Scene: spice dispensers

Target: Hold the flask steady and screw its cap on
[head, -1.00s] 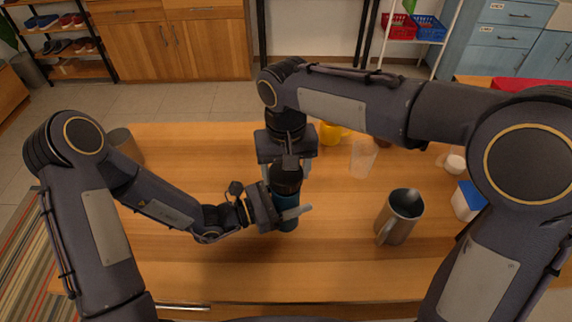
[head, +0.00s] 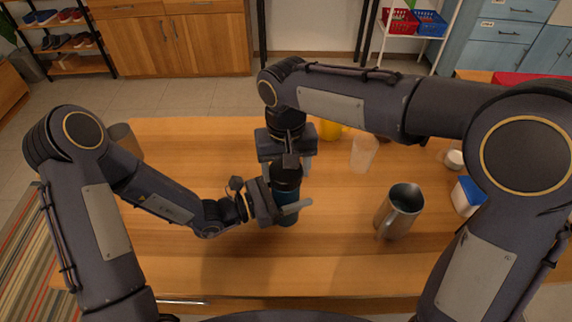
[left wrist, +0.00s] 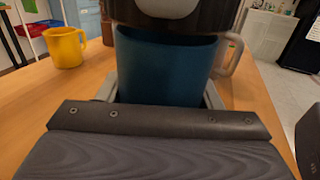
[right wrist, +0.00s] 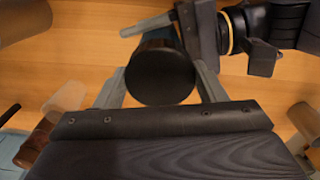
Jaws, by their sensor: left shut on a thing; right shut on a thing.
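The blue flask (head: 286,207) stands upright near the middle of the wooden table (head: 180,262). Its black cap (head: 286,178) sits at its top; the head view does not show whether the threads are engaged. My left gripper (head: 284,212) is shut on the flask body from the left. The left wrist view shows the blue body (left wrist: 165,70) between its fingers, with the dark cap (left wrist: 170,18) above. My right gripper (head: 287,168) points down from above and is shut on the cap. In the right wrist view the round cap top (right wrist: 160,72) lies between its fingers.
A metal pitcher (head: 399,211) stands to the right of the flask. A clear cup (head: 363,153) and a yellow mug (head: 331,131) are behind. A blue-lidded container (head: 467,196) is at the far right. A grey cylinder (head: 124,141) is at the back left. The table front is clear.

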